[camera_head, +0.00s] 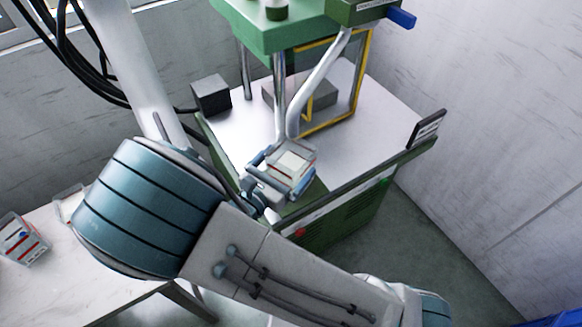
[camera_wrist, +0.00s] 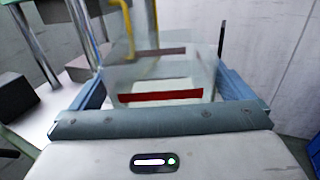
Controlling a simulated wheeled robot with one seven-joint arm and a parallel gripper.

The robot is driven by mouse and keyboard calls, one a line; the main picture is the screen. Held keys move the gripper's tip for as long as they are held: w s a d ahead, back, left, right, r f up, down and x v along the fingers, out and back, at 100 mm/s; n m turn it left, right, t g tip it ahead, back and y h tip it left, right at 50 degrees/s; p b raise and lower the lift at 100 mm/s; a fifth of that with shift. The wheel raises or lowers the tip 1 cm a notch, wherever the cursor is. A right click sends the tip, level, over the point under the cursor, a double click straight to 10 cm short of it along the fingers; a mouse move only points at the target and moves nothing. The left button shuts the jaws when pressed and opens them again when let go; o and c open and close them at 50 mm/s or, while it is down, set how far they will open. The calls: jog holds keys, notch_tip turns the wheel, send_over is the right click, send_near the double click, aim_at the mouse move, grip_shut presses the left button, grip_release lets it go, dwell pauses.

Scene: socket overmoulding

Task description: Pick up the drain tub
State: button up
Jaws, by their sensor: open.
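A pale translucent tub (camera_head: 292,160) with a red stripe, which looks like the drain tub, is at the front part of the press table. It also fills the middle of the wrist view (camera_wrist: 160,75), where its red band faces me. My gripper (camera_head: 283,172) is open, with one blue finger on each side of the tub. In the wrist view my gripper (camera_wrist: 162,85) shows the tub between its fingers; whether they touch its walls cannot be told. The tub's underside is hidden, so I cannot tell whether it rests on the table.
A green press (camera_head: 273,35) with metal columns and a yellow frame (camera_head: 365,75) stands behind the tub. A dark box (camera_head: 211,95) and an upright dark panel (camera_head: 426,129) stand on the table (camera_head: 385,122). Another red-striped container (camera_head: 22,240) sits on the left white table (camera_head: 60,285).

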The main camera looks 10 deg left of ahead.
jog(key=shift+x, duration=1.25)
jog(key=c, duration=1.1)
